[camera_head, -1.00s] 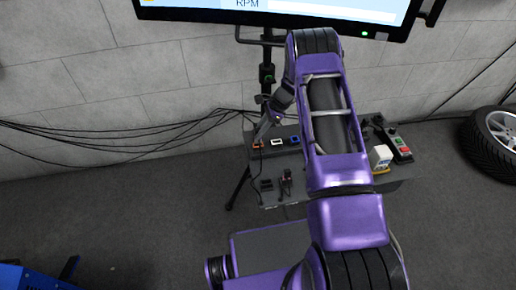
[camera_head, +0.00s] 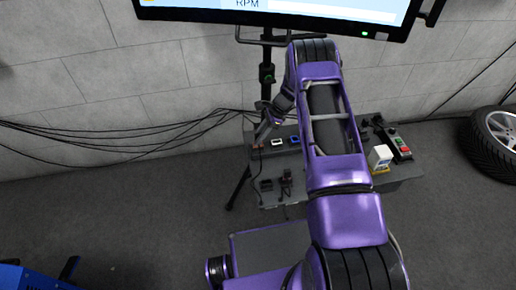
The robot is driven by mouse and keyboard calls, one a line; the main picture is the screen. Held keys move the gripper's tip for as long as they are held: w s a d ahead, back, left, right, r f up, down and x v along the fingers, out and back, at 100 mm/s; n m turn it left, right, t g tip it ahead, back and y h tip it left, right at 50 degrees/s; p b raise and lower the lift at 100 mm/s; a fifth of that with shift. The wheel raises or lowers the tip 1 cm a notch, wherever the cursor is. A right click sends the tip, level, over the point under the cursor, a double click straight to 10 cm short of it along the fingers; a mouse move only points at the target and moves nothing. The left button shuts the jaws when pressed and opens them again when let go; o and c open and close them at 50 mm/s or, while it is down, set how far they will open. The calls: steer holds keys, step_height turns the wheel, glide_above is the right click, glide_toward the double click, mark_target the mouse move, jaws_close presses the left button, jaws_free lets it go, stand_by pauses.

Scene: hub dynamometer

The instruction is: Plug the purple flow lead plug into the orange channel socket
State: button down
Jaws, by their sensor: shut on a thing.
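My gripper (camera_head: 262,135) points down at the left end of the grey bench's socket row, shut on what I take to be the purple flow lead plug. The plug is too small and too covered by the jaws to make out. The orange channel socket (camera_head: 257,146) lies right under the fingertips and is mostly hidden. I cannot tell whether the plug is in the socket or just above it. The white socket (camera_head: 278,142) and the blue socket (camera_head: 294,139) stand to its right.
The grey bench (camera_head: 408,173) also holds a dark block (camera_head: 266,185), a small dark upright item (camera_head: 286,182), a white box (camera_head: 380,156) and a control box with a red button (camera_head: 404,151). Black cables (camera_head: 150,140) hang along the wall. A monitor (camera_head: 270,14) stands behind.

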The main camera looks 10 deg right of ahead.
steer(key=c, duration=0.7)
jaws_free()
steer(key=shift+f, duration=0.1)
steer(key=shift+o, duration=0.2)
steer(key=p+v, duration=0.1)
steer(key=v, duration=1.1)
